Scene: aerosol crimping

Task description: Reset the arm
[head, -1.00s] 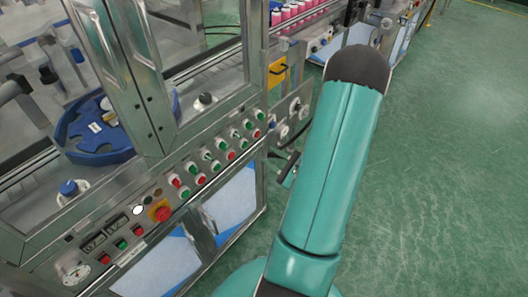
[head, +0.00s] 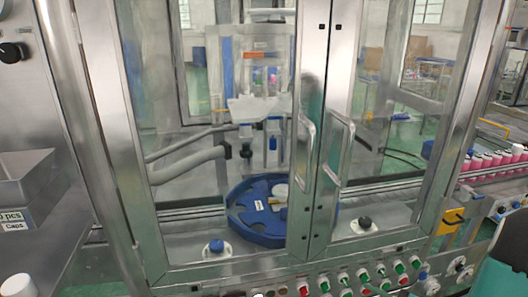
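My gripper is not in view. Only a piece of my teal arm shows at the lower right corner of the head view, with a dark joint at the right edge. The crimping machine fills the view. Its two glass doors have metal handles (head: 338,150) that meet near the middle, and the doors look shut. Behind the glass is a blue round turntable (head: 262,228).
A control panel with red and green buttons (head: 362,275) runs along the machine's lower front. A conveyor with pink cans (head: 490,160) is at the right. A grey metal bin (head: 30,190) labelled for caps is at the left.

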